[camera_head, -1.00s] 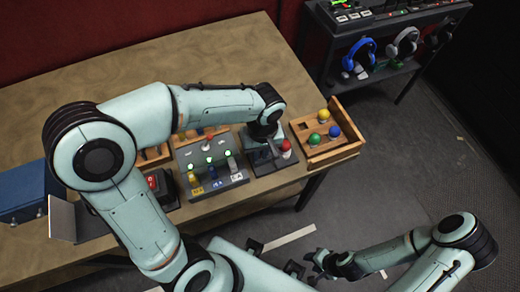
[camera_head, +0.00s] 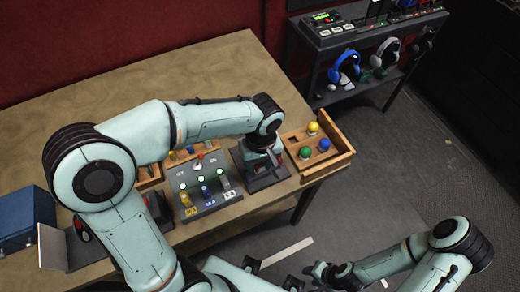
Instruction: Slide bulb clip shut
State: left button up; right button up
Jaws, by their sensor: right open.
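A dark block (camera_head: 268,182), which looks like the bulb clip, stands on the wooden table between the grey cue panel and the wooden tray. My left gripper (camera_head: 268,160) points down right over it, touching it or very close. The gripper and wrist cover the top of the block, so I cannot see its slide or any bulb in it. The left fingers are too small and hidden to tell open from shut. My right gripper (camera_head: 312,272) is open and empty, low in the picture, off the table's front edge.
The wooden tray (camera_head: 338,160) holds yellow, green and blue bulbs. The cue panel (camera_head: 205,186) has lit green lamps and coloured switches. A blue box (camera_head: 25,218) sits at left. A shelf (camera_head: 340,95) with headphones stands behind. The table's back is clear.

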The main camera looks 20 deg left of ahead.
aim_at(261, 171)
pick_arm(q)
notch_tip(261, 171, up, 12)
jog(key=p, duration=0.1)
jog(key=shift+w+d+r, duration=0.2)
jog(key=shift+d, duration=0.05)
pick_arm(e)
jog(key=shift+w+r, duration=0.8)
jog(key=shift+r, duration=0.25)
